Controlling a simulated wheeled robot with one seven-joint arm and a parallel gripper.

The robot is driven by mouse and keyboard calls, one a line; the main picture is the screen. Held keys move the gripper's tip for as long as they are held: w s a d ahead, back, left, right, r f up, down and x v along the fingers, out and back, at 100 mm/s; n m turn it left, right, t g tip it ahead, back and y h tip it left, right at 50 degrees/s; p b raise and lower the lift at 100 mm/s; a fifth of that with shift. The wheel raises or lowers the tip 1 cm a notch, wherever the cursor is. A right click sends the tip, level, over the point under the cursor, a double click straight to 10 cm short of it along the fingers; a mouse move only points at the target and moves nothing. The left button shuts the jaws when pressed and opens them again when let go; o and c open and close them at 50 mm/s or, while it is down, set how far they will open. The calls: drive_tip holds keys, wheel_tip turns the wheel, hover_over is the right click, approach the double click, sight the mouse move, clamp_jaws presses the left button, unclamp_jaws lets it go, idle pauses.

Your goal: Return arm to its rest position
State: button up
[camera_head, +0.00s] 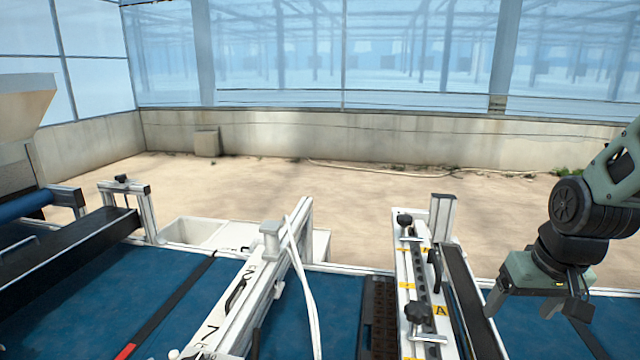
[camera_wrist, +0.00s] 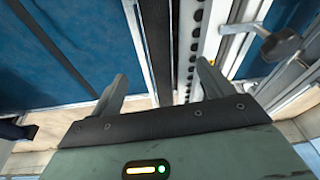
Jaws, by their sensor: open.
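My gripper (camera_head: 535,306) is at the right of the head view, pointing down above the blue belt, to the right of the white seeding bar. In the wrist view my gripper (camera_wrist: 160,88) shows two fingers spread apart with nothing between them. Beyond the fingers in that view lie a dark strip and a rail with a row of round holes. My green and black wrist and forearm come in from the right edge of the head view.
The blue belt (camera_head: 340,300) runs across the front. The white seeding bar (camera_head: 418,290) with black knobs stands beside a dark cell tray (camera_head: 380,318). A white cross frame (camera_head: 245,295) carries pale hoses. A white bin (camera_head: 195,232) stands behind. The sandy floor beyond is open.

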drive_tip(key=s+a+f+n+g+b, duration=0.1)
drive_tip(key=s+a+n, duration=0.3)
drive_tip(key=s+a, duration=0.5)
drive_tip(key=s+a+f+n+g+b, duration=0.2)
drive_tip(key=s+a+n+b, duration=0.2)
drive_tip(key=s+a, duration=0.5)
drive_tip(key=shift+s+a+n, duration=0.4)
drive_tip(key=shift+f, duration=0.1)
